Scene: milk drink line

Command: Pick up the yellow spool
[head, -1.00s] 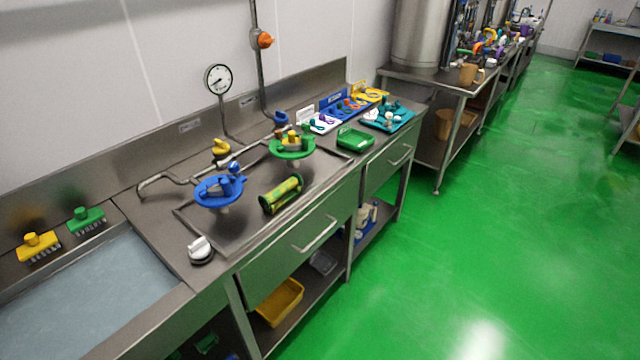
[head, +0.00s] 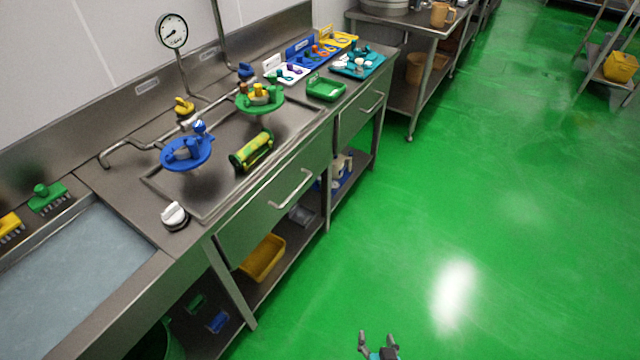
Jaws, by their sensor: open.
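My gripper (head: 378,342) shows at the bottom edge of the head view, open and empty, over the green floor and well apart from the counter. A green round tray (head: 280,106) on the steel counter carries several small pieces, some of them yellow (head: 259,92). A yellow and green cylinder (head: 252,150) lies on its side in front of that tray. Which of these is the yellow spool, I cannot tell at this size.
A blue round tray (head: 178,163) stands left of the cylinder. A white-topped knob (head: 174,215) sits near the counter's front edge. A green bin (head: 325,90) and a teal tray (head: 372,62) are further right. A drawer handle (head: 290,190) sticks out. The floor is clear.

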